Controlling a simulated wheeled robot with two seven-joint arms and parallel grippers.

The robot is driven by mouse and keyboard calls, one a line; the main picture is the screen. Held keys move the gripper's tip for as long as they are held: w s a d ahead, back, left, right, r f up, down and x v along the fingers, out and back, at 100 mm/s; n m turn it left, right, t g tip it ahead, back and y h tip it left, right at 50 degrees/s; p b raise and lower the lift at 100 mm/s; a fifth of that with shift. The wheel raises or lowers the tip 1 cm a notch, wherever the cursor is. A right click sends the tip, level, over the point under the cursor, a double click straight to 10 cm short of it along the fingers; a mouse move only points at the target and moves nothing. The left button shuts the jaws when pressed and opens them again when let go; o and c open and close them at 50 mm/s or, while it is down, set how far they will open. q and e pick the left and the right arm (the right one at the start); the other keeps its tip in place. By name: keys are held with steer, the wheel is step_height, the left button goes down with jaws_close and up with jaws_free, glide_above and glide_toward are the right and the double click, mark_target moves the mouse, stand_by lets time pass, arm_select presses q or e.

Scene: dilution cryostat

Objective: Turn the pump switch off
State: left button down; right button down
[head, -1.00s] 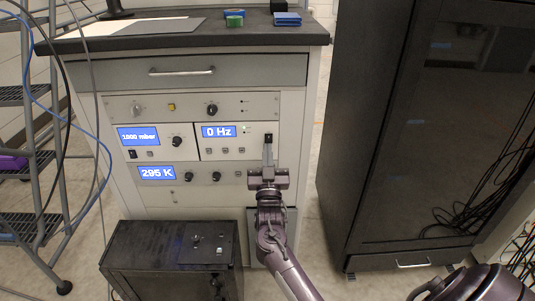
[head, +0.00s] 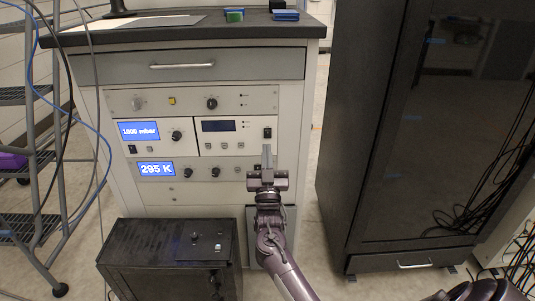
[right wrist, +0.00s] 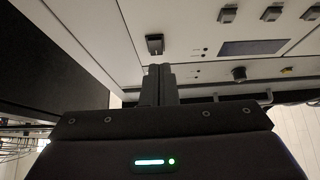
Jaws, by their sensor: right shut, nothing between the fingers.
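The pump switch is a small black rocker (head: 267,132) at the right end of the pump panel (head: 222,151); it also shows in the right wrist view (right wrist: 155,44). The pump display (head: 219,126) above the buttons is dark, and it is dark in the right wrist view too (right wrist: 254,47). My right gripper (head: 267,154) is shut and empty, its fingertips just below the switch. In the right wrist view a small gap shows between the fingertips (right wrist: 159,70) and the switch. My left gripper is not in view.
The pressure panel (head: 151,149) at left reads 1000 mbar, and the panel below (head: 195,170) reads 295 K. A black box (head: 168,258) stands on the floor in front. A dark cabinet (head: 415,130) stands at right, and a step ladder (head: 25,170) at left.

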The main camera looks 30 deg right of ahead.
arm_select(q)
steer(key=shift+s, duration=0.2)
arm_select(e)
steer(key=f+v, duration=0.1)
steer(key=v, duration=0.9)
steer(key=shift+w+d+f, duration=0.2)
steer(key=shift+w+f, duration=0.05)
steer(key=shift+f, duration=0.05)
